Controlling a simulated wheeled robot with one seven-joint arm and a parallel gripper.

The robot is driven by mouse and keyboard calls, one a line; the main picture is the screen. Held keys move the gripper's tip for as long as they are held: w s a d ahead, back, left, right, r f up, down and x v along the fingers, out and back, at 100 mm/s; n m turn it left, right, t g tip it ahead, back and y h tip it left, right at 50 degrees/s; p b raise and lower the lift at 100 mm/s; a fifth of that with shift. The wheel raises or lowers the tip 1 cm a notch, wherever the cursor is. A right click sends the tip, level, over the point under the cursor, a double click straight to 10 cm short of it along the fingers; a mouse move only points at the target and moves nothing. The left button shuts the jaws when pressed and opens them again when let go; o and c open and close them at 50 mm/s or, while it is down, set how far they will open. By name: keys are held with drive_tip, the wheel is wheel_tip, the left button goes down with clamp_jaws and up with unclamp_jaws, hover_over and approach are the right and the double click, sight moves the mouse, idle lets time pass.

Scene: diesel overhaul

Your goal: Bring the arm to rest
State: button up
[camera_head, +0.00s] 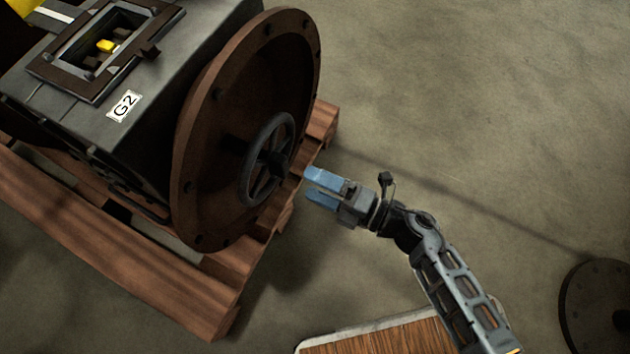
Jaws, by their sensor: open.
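My gripper (314,185) is open and empty, with its two blue fingers pointing left. It is just right of the black handwheel (268,160) on the round rust-brown flange (245,95), and a visible gap lies between the fingertips and the wheel in the picture. The exact depth of this gap is hard to tell. My arm (455,285) reaches up and left from the lower right edge, bent at the wrist.
The dark machine housing labelled G2 (124,106) sits on a wooden pallet (150,280). A wood-topped surface (400,338) shows at the bottom. A dark round disc (600,305) lies at the lower right edge. The concrete floor (480,90) at the upper right is clear.

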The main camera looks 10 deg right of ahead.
idle(0.3)
drive_tip(key=s+d+r+m+t+h, duration=0.2)
drive_tip(key=s+d+r+m+h, duration=0.55)
drive_tip(key=s+r+m, duration=0.55)
drive_tip(key=s+d+r+m+t+h, duration=0.2)
drive_tip(key=s+d+r+m+h, duration=0.55)
drive_tip(key=s+m, duration=0.6)
wheel_tip(320, 180, up, 28)
drive_tip(key=w+m+p, duration=0.1)
drive_tip(key=m+p, duration=0.1)
drive_tip(key=p, duration=2.4)
drive_tip(key=shift+w+d+y+p, duration=0.15)
drive_tip(key=shift+d+y+p, duration=0.05)
drive_tip(key=shift+y+p, duration=0.2)
drive_tip(key=shift+f, duration=0.1)
drive_tip(key=shift+c, duration=0.2)
